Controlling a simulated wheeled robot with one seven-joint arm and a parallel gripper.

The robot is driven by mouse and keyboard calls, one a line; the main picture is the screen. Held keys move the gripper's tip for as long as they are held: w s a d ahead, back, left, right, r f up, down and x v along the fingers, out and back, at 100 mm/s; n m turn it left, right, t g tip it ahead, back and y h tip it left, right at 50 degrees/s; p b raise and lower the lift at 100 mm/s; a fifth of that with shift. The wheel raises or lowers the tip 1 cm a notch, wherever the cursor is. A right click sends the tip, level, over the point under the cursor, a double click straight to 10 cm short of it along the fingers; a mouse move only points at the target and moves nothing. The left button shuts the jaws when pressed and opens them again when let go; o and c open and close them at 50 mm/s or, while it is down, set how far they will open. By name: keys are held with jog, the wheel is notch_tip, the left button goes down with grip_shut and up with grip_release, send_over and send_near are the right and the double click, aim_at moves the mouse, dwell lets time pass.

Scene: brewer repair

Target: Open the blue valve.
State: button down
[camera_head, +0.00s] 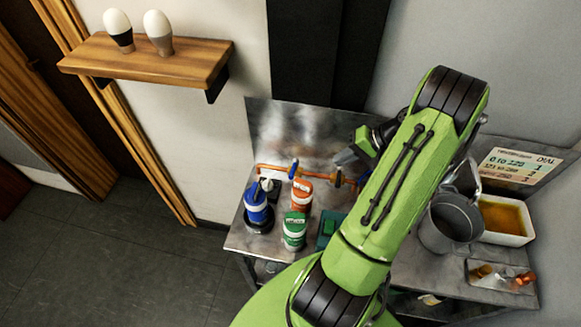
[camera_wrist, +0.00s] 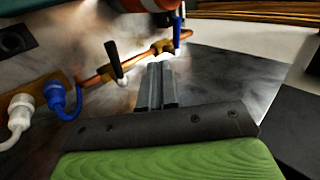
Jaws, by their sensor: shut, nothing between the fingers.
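The blue valve handle (camera_head: 293,169) stands on a copper pipe (camera_head: 315,174) along the back of the metal bench. In the wrist view a blue handle (camera_wrist: 177,32) rises upright from a brass fitting on the pipe, beyond my fingertips. A black handle (camera_wrist: 114,58) stands on the same pipe to its left. My gripper (camera_head: 346,157) is to the right of the blue valve in the head view. Its fingers also show in the wrist view (camera_wrist: 157,70), closed together and empty, apart from the blue handle.
Blue (camera_head: 257,208), orange (camera_head: 301,195) and green (camera_head: 294,231) containers stand on the bench in front of the pipe. A grey bucket (camera_head: 447,225) and a white tray of amber liquid (camera_head: 507,220) are at right. White and blue plugs (camera_wrist: 55,95) sit at left.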

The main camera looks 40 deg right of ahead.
aim_at(293, 169)
jog(key=shift+f, duration=0.1)
jog(key=w+a+r+p+x, duration=0.1)
jog(key=x, duration=1.2)
jog(key=shift+w+r, duration=0.25)
jog(key=shift+r, duration=0.1)
